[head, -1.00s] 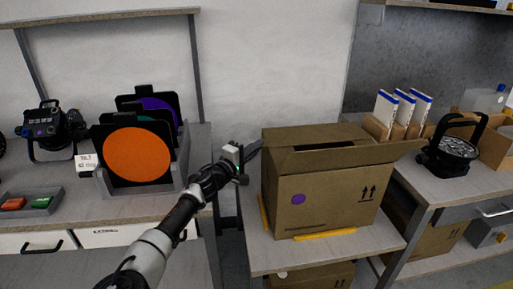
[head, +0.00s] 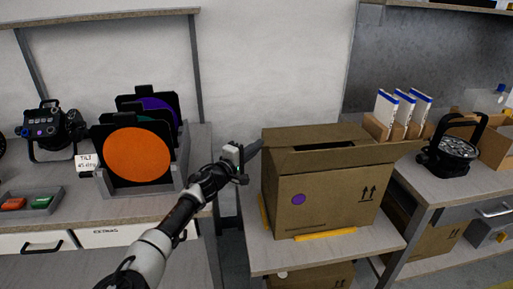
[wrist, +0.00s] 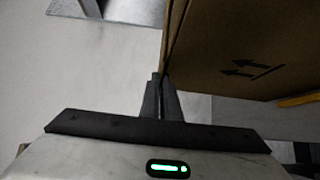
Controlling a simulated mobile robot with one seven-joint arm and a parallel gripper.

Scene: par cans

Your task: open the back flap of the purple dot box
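The purple dot box (head: 325,200) is a brown cardboard carton with a purple dot and two up arrows on its front. A dark gap (head: 325,146) shows in its top. The back flap (head: 300,133) appears to lie low along the back edge, and the right flap (head: 398,152) sticks outward. My gripper (head: 256,146) is at the box's back left top corner. In the wrist view its fingers (wrist: 161,97) are together, with their tips by the edge of the box (wrist: 225,50). I cannot tell whether they touch it.
The box stands on a small table (head: 270,250) with yellow strips by its base. A left bench holds a rack with an orange disc (head: 137,155). A right bench holds a black lamp (head: 455,150) and white-and-blue cartons (head: 388,108). A white wall is behind.

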